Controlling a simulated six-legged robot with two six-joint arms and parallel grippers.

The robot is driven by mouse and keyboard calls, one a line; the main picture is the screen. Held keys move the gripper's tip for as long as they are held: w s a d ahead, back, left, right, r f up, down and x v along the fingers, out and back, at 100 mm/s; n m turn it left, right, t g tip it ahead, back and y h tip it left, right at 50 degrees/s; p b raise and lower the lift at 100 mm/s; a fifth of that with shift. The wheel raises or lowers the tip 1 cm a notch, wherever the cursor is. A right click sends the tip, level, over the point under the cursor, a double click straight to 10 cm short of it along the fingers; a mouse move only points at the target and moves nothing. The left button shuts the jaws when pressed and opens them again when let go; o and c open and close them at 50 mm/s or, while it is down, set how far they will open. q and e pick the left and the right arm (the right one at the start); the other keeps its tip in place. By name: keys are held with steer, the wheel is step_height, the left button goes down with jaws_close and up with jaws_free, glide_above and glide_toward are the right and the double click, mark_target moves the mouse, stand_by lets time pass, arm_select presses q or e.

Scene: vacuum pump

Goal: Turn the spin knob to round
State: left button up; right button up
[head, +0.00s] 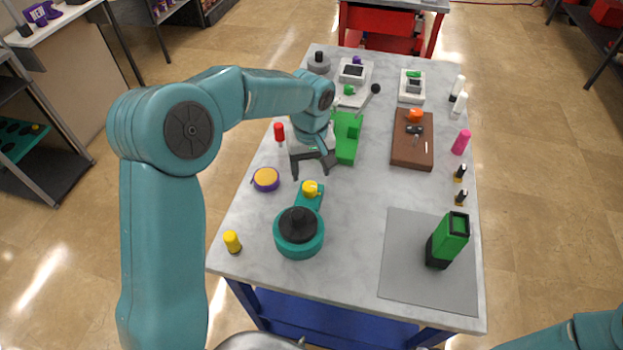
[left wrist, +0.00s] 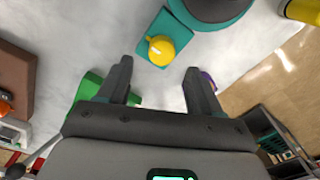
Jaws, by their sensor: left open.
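A teal device (head: 298,247) with a round black top stands at the near left of the table. Its flat teal arm reaches away from me and bears a yellow knob (head: 310,188). I take this as the spin knob; its setting cannot be read. My left gripper (head: 314,172) is open and empty, just beyond the knob, fingers pointing down. In the left wrist view the yellow knob (left wrist: 161,49) lies ahead of the gap between the open fingertips (left wrist: 158,70), apart from them. My right gripper is out of view.
A purple-and-yellow disc (head: 265,179) lies left of the gripper. A green block (head: 347,138) stands close behind it, a red cylinder (head: 279,132) at left. A brown block (head: 412,145) and a green-black device (head: 448,240) stand at right. The middle table is clear.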

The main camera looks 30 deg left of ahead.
mark_target(311, 186)
arm_select(q)
steer(key=f, duration=0.5)
steer(key=shift+s+a+f+p, duration=0.1)
steer(key=shift+s+a+p, duration=0.1)
steer(key=shift+p, duration=0.2)
steer(key=shift+w+d+f, duration=0.2)
steer(key=shift+f, duration=0.05)
steer(key=shift+s+a+r, duration=0.1)
steer(key=shift+s, duration=0.1)
steer(key=shift+w, duration=0.1)
steer(key=c, duration=1.1)
